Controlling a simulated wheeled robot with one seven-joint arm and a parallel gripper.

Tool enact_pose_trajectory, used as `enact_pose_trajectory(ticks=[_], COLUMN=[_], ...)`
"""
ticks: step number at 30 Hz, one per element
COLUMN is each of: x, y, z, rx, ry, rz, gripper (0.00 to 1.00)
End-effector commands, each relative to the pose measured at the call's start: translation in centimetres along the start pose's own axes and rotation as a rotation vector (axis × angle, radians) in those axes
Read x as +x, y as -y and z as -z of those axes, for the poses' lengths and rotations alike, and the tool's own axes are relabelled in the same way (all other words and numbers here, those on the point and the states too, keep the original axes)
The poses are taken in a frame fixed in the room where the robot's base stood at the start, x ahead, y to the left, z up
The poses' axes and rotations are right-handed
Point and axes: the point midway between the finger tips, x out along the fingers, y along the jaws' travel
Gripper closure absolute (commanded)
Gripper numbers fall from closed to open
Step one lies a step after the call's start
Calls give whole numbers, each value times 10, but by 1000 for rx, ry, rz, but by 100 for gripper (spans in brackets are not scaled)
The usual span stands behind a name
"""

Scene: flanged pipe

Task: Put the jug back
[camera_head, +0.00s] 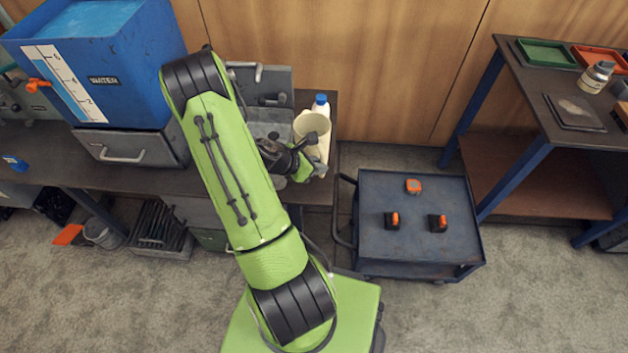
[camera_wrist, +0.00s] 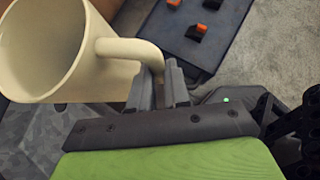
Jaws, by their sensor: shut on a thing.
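The cream jug (camera_head: 312,127) is at the right end of the workbench in the head view, partly hidden by my arm and gripper. In the wrist view the jug (camera_wrist: 40,50) shows its open mouth and its curved handle. My gripper (camera_wrist: 160,85) is shut on the jug's handle. In the head view my gripper (camera_head: 305,150) is in front of the jug. I cannot tell whether the jug touches the bench top.
A white bottle with a blue cap (camera_head: 320,105) stands close behind the jug. A blue water tank (camera_head: 105,60) is at the left of the bench. A blue cart (camera_head: 415,225) with orange and black items stands to the right. A shelf table (camera_head: 545,100) is at far right.

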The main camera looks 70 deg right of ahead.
Motion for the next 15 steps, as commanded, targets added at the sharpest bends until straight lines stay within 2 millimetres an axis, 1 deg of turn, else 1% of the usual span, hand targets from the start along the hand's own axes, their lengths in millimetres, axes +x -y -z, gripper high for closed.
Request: enact_pose_trajectory(ticks=[1,3,8,12,15], x=[11,20,32,48,50], y=[1,0,0,1,0], z=[11,20,33,51,53], rx=[-3,-1,-1,-2,1], ry=[3,3,3,3,4], rz=[3,0,-1,0,-3], gripper=[100,100,100,100,100])
